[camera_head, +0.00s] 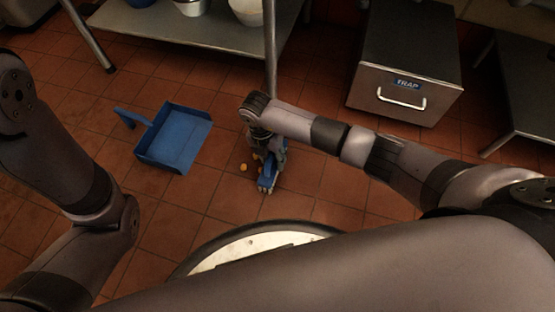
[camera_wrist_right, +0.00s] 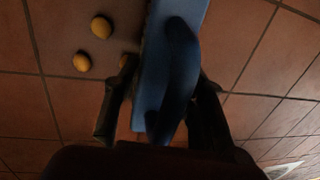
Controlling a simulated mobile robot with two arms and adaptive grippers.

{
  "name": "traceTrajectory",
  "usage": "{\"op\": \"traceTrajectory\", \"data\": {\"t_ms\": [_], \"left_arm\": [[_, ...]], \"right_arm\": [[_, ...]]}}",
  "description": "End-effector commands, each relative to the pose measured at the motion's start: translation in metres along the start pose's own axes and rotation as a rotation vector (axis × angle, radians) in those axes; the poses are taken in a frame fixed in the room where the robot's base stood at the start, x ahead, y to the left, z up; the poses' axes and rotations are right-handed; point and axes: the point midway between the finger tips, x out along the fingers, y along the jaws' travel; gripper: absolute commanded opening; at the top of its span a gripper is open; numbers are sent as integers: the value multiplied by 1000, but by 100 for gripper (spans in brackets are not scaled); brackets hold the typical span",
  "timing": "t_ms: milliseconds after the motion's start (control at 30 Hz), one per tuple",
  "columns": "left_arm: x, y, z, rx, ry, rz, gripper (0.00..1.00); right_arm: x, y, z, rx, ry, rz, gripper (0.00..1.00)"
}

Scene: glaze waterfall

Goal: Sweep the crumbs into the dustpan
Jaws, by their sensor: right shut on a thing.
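A blue dustpan (camera_head: 177,138) lies on the tiled floor left of centre, its handle toward the upper left. I see no crumbs in it. My right gripper (camera_head: 266,160) is low over the floor, right of the dustpan, and shut on a blue brush (camera_head: 268,177). In the right wrist view the brush (camera_wrist_right: 170,75) lies between the two fingers. A round orange-yellow crumb (camera_head: 243,167) is on the floor just left of the brush. The right wrist view shows a crumb (camera_wrist_right: 101,27) and another crumb (camera_wrist_right: 82,61); a third is partly hidden by a finger. My left gripper is out of view.
A metal shelf (camera_head: 190,35) with pots stands at the back, one leg behind my right wrist. A steel box marked TRAP (camera_head: 405,80) stands at the upper right. The tiles between dustpan and brush are open.

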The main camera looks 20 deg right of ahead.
Motion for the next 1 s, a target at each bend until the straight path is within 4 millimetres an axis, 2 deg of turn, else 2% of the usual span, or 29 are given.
{"op": "traceTrajectory", "data": {"t_ms": [1000], "left_arm": [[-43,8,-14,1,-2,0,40]], "right_arm": [[-9,72,1,1,-2,0,12]]}}
